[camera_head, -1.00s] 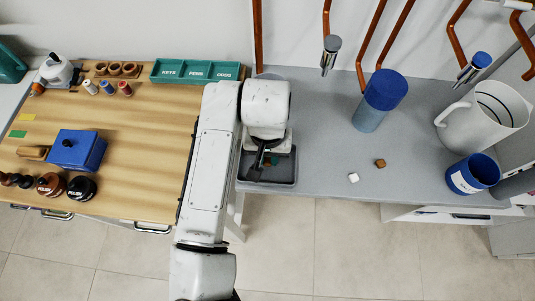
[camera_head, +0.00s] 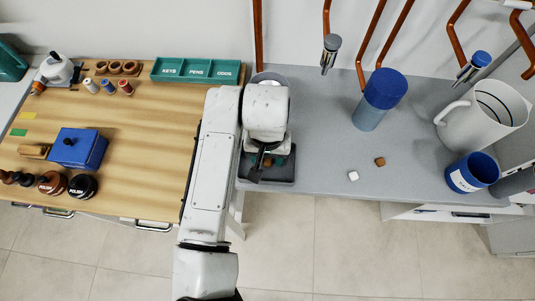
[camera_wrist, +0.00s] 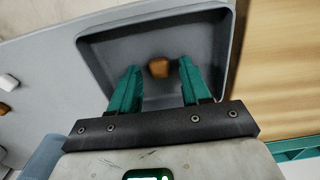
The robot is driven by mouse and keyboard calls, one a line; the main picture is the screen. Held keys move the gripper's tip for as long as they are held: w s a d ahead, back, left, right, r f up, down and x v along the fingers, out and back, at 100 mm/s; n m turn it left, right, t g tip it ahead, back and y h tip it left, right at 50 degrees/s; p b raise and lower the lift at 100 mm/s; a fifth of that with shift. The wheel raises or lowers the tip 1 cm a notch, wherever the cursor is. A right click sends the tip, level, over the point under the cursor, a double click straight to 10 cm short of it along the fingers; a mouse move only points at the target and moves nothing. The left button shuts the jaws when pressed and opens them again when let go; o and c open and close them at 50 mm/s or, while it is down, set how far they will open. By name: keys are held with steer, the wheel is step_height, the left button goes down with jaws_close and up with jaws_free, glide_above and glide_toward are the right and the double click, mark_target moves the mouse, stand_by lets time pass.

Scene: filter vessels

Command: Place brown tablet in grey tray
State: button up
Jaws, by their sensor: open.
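The grey tray (camera_head: 285,181) stands at the left end of the grey counter and shows large in the wrist view (camera_wrist: 95,58). A brown tablet (camera_wrist: 159,67) lies on the tray floor, near one wall. My gripper (camera_wrist: 159,72) is over the tray with its teal fingers apart, one on each side of the tablet, with a gap on both sides. In the head view my gripper (camera_head: 266,161) and arm hide much of the tray and the tablet in it.
Another brown tablet (camera_head: 380,162) and a white tablet (camera_head: 353,175) lie on the counter right of the tray. A blue-lidded vessel (camera_head: 380,98), a white jug (camera_head: 485,115) and a blue cup (camera_head: 472,173) stand farther right. A wooden table (camera_head: 140,130) is left.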

mark_target(268, 160)
step_height(268, 160, up, 12)
steer(key=b, duration=0.1)
steer(key=shift+r, duration=0.15)
stand_by(0.3)
